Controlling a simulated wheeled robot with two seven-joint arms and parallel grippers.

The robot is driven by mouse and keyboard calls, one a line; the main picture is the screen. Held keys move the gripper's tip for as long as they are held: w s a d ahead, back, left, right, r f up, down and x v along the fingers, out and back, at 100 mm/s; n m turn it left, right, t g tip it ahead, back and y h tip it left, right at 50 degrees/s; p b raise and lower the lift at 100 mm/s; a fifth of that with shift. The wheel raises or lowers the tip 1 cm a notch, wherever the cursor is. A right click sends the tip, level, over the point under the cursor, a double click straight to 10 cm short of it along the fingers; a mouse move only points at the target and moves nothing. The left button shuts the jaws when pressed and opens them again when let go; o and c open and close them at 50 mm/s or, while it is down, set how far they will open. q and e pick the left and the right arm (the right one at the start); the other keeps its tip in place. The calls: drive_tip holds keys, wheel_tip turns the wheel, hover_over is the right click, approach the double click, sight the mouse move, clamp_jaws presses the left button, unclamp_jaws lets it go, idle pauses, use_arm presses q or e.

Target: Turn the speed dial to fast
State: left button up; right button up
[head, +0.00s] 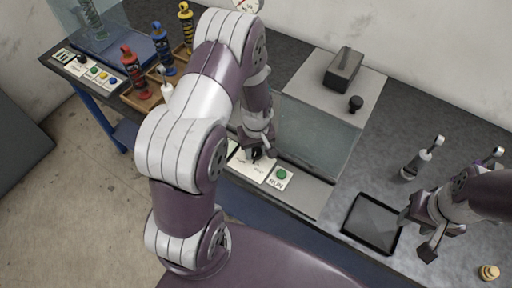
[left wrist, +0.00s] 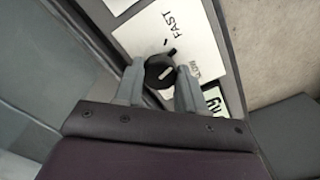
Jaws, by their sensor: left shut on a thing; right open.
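A second, partly covered word on the panel sits beside my finger. My left gripper (left wrist: 160,82) is shut on the knob, one finger on each side. In the head view my left gripper (head: 256,154) is at the panel (head: 247,166), and the knob is mostly hidden. My right gripper (head: 422,236) is open and empty at the right, near a dark tray.
A green button (head: 281,174) is just right of the dial panel. A glass-fronted machine (head: 318,130) stands behind it. Red (head: 135,75), blue (head: 162,48) and yellow (head: 186,25) shock absorbers stand at the left. The dark tray (head: 372,222) and a grey shock absorber (head: 416,164) are at the right.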

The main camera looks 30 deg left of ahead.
sight(256, 151)
use_arm(q)
drive_tip(key=n, duration=0.5)
drive_tip(key=shift+w+r+n+p, duration=0.2)
drive_tip(key=shift+w+n+p, duration=0.05)
drive_tip(key=shift+n+p, duration=0.05)
idle(0.5)
drive_tip(key=o, duration=1)
drive_tip(key=shift+o, duration=0.3)
drive_tip(key=shift+s, duration=0.1)
drive_tip(key=shift+f, duration=0.1)
wheel_tip(256, 151, up, 13)
drive_tip(key=b, duration=0.1)
drive_tip(key=shift+f, duration=0.15)
